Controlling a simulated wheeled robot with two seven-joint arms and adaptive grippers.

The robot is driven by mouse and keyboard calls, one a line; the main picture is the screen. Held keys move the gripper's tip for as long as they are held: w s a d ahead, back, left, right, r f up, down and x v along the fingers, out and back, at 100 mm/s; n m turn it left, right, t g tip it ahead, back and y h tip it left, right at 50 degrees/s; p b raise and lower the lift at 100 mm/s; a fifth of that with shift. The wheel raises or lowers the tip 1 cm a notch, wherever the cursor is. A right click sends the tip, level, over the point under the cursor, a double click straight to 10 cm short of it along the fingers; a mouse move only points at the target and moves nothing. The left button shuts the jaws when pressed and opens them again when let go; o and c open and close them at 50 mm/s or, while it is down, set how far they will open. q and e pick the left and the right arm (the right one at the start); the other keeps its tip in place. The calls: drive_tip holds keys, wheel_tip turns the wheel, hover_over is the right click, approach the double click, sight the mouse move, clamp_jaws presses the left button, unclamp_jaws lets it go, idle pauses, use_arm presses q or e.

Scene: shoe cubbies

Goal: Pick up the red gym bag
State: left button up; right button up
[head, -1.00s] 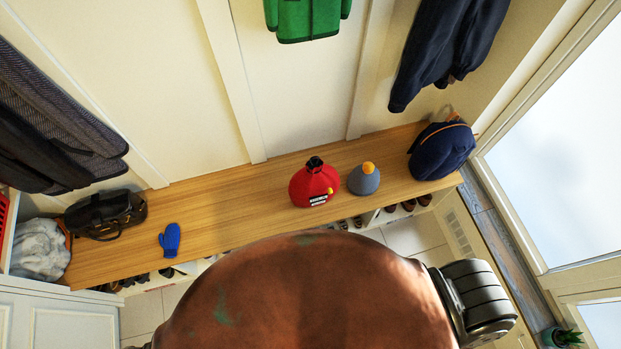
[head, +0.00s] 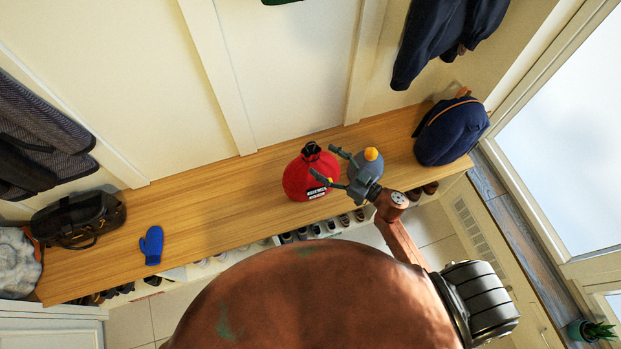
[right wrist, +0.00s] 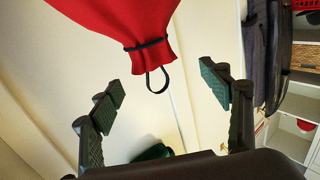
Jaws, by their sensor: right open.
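The red gym bag (head: 298,180) stands on the wooden bench in the head view, with a dark gathered neck on top and a white label in front. My right gripper (head: 325,161) is open at the bag's right side, near its upper part, and partly covers it. In the right wrist view the bag (right wrist: 128,22) fills the upper middle. Its cinched neck and black cord loop point into the gap between the open fingers (right wrist: 161,79). The fingers do not appear to touch it. My left gripper is not in view.
A grey-blue beanie (head: 369,163) with a yellow pompom sits just right of the bag, partly behind my gripper. A navy backpack (head: 450,135) is at the bench's right end. A blue mitten (head: 151,245) and black bag (head: 78,218) lie left. The bench (head: 215,205) between is clear.

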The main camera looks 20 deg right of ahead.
sight(310, 149)
drive_tip(key=shift+x, duration=1)
drive_tip(key=x, duration=0.2)
drive_tip(key=b+x, duration=0.1)
drive_tip(key=x, duration=0.1)
drive_tip(key=shift+w+d+f, duration=0.15)
drive_tip(key=shift+w, duration=0.25)
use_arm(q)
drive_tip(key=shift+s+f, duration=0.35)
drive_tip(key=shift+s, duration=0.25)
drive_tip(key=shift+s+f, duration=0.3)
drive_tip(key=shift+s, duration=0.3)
use_arm(e)
drive_tip(key=shift+c, duration=0.6)
drive_tip(key=shift+c, duration=0.6)
clamp_jaws()
